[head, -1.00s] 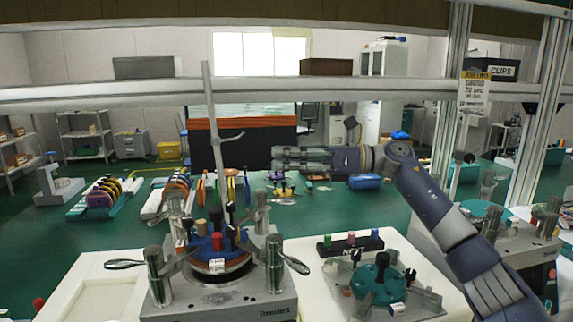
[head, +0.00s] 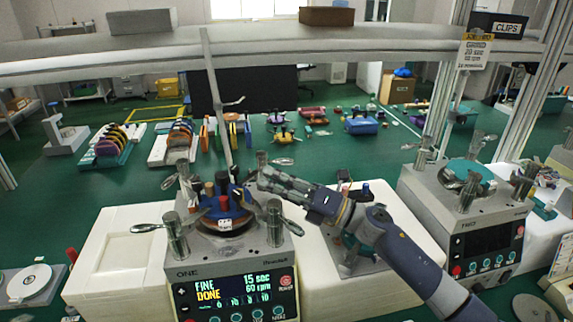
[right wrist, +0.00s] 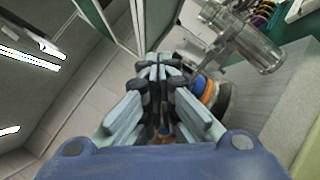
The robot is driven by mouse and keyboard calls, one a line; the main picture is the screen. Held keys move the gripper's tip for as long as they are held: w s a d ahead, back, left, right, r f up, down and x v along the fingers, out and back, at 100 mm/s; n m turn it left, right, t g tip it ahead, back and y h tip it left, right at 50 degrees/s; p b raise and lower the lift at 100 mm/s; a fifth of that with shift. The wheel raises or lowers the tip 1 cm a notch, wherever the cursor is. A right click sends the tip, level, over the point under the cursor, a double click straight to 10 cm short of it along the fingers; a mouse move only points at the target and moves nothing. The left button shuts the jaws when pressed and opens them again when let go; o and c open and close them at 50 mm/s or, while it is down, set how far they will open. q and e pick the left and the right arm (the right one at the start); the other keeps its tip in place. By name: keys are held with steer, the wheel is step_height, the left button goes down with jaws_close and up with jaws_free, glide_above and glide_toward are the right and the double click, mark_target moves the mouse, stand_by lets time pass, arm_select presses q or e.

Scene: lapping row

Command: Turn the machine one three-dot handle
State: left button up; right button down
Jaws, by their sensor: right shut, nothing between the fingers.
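Machine one (head: 222,262) stands at the front, its display lit with FINE, DONE, 15 SEC and 60 rpm. Metal posts with lever handles stand at its corners: one lever points left (head: 151,228), one right (head: 284,222), and one shows at the back right (head: 282,161). I cannot make out dots on any handle. A blue and orange stack (head: 222,212) with coloured knobs sits between the posts. My right gripper (head: 258,180) is shut and empty, just above the machine's right side. The right wrist view shows its fingers (right wrist: 159,68) closed beside a post (right wrist: 250,48). My left gripper is out of view.
Machine two (head: 475,220) stands to the right. A small fixture (head: 360,250) sits between the machines, partly behind my right arm. A thin upright rod (head: 216,110) rises behind machine one. A shelf rail (head: 330,42) crosses above. A white tray (head: 115,250) lies left.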

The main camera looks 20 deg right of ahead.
steer(key=s+d+f+m+t+h+p, duration=0.4)
steer(key=s+d+m+h, duration=0.2)
steer(key=s+m+h, duration=0.4)
steer(key=m+y+p, duration=0.1)
steer(key=p, duration=0.4)
glide_toward(275, 162)
steer(key=a, duration=0.4)
steer(key=w, duration=0.1)
steer(key=w+d, duration=0.1)
steer(key=w, duration=0.1)
steer(key=w+p, duration=0.1)
steer(key=shift+w+d+r, duration=0.15)
steer(key=shift+d+r, duration=0.1)
steer(key=shift+d, duration=0.1)
steer(key=shift+w+d+n+g+y+b, duration=0.3)
steer(key=shift+d+y+b, duration=0.15)
steer(key=shift+y+b, duration=0.15)
steer(key=shift+w+d+n+g+y+b, duration=0.3)
steer(key=shift+d+y+b, duration=0.15)
steer(key=shift+y, duration=0.15)
